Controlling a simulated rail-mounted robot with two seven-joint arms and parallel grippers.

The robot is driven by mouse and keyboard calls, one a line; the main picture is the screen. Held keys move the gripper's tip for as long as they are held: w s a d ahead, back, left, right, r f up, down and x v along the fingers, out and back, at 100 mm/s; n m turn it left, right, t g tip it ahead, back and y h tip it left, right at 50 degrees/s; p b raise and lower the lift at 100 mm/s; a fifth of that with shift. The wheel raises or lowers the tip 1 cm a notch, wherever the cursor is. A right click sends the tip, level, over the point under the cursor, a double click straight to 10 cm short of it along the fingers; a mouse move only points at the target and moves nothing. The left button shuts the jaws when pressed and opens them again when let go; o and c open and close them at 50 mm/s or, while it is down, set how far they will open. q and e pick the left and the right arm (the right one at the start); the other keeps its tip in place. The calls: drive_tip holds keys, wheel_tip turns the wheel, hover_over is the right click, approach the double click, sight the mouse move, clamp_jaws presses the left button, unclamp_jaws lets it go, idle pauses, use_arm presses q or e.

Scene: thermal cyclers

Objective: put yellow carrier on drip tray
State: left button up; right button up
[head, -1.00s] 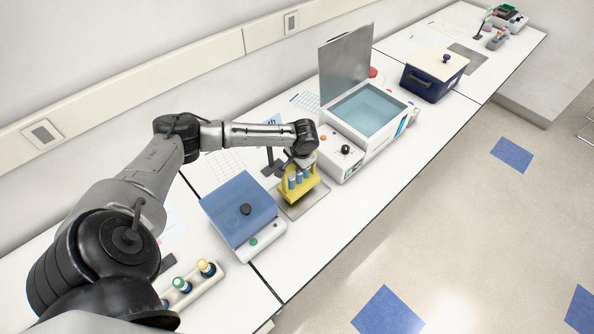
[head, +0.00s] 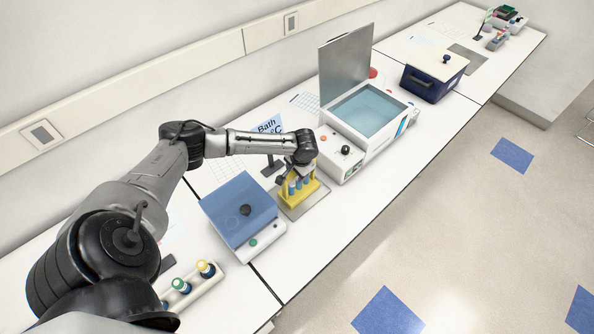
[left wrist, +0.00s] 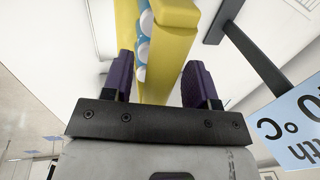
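The yellow carrier (head: 301,196), with several blue-sided tubes, stands upright on the flat metal drip tray (head: 299,213). My left gripper (head: 299,174) is just above and around the carrier's top. In the left wrist view the purple fingers of my left gripper (left wrist: 161,82) are spread on either side of the yellow carrier (left wrist: 174,45), with a visible gap beside it, so it looks open. The arm hides part of the carrier's top in the head view. My right gripper is not in view.
An open water bath (head: 369,111) stands right of the tray, its lid (head: 345,65) raised. A blue-lidded device (head: 238,205) stands close on the left. A "Bath °C" sign (head: 268,126) stands behind. A tube rack (head: 207,284) lies front left.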

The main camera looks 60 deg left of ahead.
use_arm(q)
wheel_tip(320, 180, up, 11)
drive_tip(key=d+p, duration=0.1)
drive_tip(key=d, duration=0.1)
drive_tip(key=s+d+f+m+t+h, duration=0.1)
drive_tip(key=s+d+f+m, duration=0.15)
drive_tip(key=d, duration=0.55)
drive_tip(key=s+d+f+m+h, duration=0.1)
drive_tip(key=s+d+f, duration=0.25)
drive_tip(key=d, duration=0.35)
drive_tip(key=s+d+f+m+t+h, duration=0.15)
drive_tip(key=d+f, duration=0.25)
drive_tip(key=d, duration=0.4)
drive_tip(key=s+d+r, duration=0.1)
drive_tip(key=s+d, duration=0.1)
drive_tip(key=s, duration=0.5)
drive_tip(key=s+d+r+t+y, duration=0.1)
drive_tip(key=s+d+r, duration=0.1)
drive_tip(key=s, duration=0.6)
drive_tip(key=shift+s+d, duration=0.15)
drive_tip(key=shift+d, duration=0.65)
drive_tip(key=shift+t, duration=0.25)
